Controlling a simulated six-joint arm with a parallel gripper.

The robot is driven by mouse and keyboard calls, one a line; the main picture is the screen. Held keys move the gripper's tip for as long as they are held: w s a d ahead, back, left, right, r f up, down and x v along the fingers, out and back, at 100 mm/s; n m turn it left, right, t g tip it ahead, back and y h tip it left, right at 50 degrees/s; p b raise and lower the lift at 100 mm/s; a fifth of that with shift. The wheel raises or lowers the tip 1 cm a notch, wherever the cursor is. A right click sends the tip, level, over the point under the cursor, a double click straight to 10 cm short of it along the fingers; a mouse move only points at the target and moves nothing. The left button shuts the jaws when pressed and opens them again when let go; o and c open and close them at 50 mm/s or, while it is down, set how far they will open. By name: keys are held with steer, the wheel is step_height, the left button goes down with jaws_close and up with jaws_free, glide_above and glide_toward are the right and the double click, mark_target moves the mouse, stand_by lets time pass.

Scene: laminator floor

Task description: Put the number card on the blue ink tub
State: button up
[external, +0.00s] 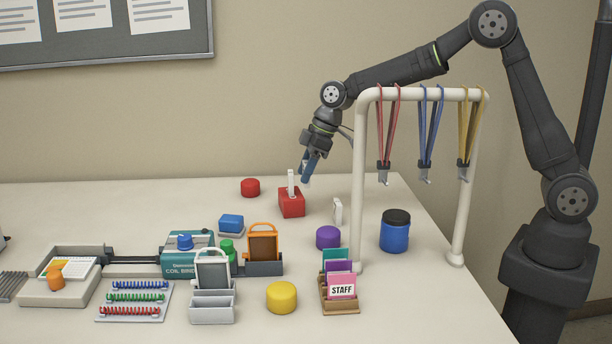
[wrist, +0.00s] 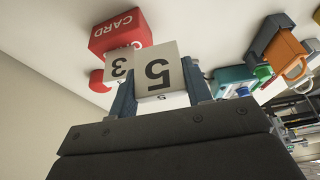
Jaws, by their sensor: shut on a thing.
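My gripper (external: 306,181) is shut on a white number card marked 5 (wrist: 157,72), which sits between the blue fingers in the wrist view. In the external view my gripper hangs above the table, just right of the red card box, and mostly hides the held card. The blue ink tub (external: 395,235), a blue jar with a black lid, stands upright at the right, beyond the near post of the white rack. Its lid is bare. I cannot make it out in the wrist view.
The red card box (external: 291,204) holds a white card, marked 3 in the wrist view (wrist: 120,67). A small white piece (external: 337,211) stands nearby. The white rack (external: 420,93) with hanging lanyards arches near the tub. Purple (external: 328,237) and yellow (external: 281,297) pots stand left of it.

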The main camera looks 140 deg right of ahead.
steer(key=shift+s+a+r, duration=0.1)
steer(key=shift+s+r, duration=0.15)
steer(key=shift+s, duration=0.1)
steer(key=s+a+r, duration=0.3)
steer(key=s+a, duration=0.2)
steer(key=a, duration=0.3)
steer(key=s+a+r, duration=0.3)
steer(key=s+a, duration=0.1)
steer(key=a, duration=0.5)
steer(key=s+a+r, duration=0.3)
steer(key=s+a, duration=0.2)
steer(key=a, duration=0.3)
glide_toward(389, 215)
steer(key=shift+w+d+f+m, duration=0.2)
steer(key=shift+w+d+m, duration=0.1)
steer(key=shift+w+d, duration=0.35)
steer(key=shift+f, duration=2)
steer(key=shift+f, duration=0.2)
steer(key=o, duration=1)
